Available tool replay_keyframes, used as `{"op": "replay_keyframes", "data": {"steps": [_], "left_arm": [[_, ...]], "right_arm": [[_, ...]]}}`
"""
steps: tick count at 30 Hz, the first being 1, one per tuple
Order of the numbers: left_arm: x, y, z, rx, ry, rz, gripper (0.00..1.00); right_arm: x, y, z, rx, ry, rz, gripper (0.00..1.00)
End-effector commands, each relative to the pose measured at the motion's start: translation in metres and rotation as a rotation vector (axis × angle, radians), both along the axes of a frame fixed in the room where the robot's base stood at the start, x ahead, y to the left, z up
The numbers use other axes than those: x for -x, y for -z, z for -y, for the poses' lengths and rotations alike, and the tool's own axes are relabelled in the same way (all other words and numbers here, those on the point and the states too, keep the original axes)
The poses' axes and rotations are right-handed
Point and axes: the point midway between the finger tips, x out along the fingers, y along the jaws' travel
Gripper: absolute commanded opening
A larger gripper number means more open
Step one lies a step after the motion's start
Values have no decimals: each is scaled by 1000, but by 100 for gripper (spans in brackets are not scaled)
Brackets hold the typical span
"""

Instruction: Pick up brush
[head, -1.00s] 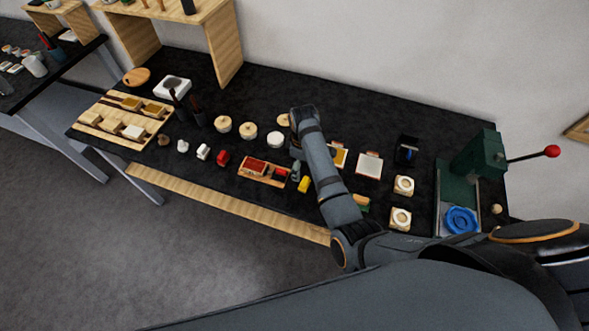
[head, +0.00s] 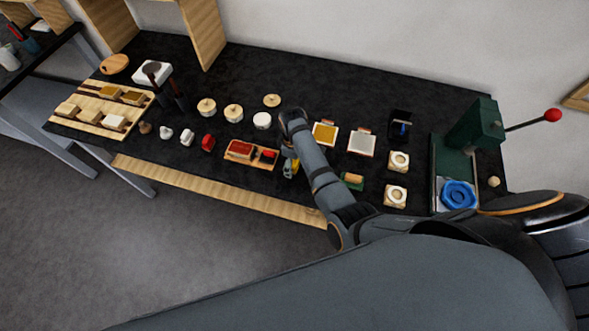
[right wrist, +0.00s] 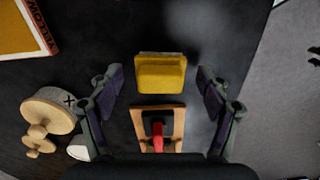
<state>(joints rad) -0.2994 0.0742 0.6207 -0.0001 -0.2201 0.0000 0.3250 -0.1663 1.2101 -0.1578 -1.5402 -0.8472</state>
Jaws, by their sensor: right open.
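I cannot single out a brush with certainty. A small yellow block-like thing (right wrist: 162,74) lies between the fingertips of my right gripper (right wrist: 161,80) in the right wrist view, with a gap on each side. The gripper is open and holds nothing. In the head view the yellow thing (head: 291,169) shows partly, right of a small wooden tray with red items (head: 251,152); my right arm hides most of the gripper. Dark upright handles (head: 176,91), perhaps brushes, stand at the back left. My left gripper is out of view.
The tray's end with a red item (right wrist: 158,138) is close to the fingers. A yellow-labelled pad (right wrist: 24,28) and a round wooden-knobbed piece (right wrist: 47,112) lie to their left. A green press (head: 476,130) with a red-knobbed lever stands at the right.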

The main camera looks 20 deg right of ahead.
Motion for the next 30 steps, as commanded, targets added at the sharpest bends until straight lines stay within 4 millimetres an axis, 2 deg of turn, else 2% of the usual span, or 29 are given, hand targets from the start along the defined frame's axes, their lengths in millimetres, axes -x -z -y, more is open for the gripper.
{"op": "replay_keyframes", "data": {"steps": [1,8,18,21,30], "left_arm": [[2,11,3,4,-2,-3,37],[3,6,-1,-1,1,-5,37],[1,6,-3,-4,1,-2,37],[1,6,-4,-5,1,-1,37],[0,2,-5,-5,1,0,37]], "right_arm": [[0,9,0,0,0,1,77],[0,4,0,-1,0,1,76],[0,5,0,-1,0,1,30],[0,5,0,-1,0,1,19],[0,1,0,0,0,0,19]]}}
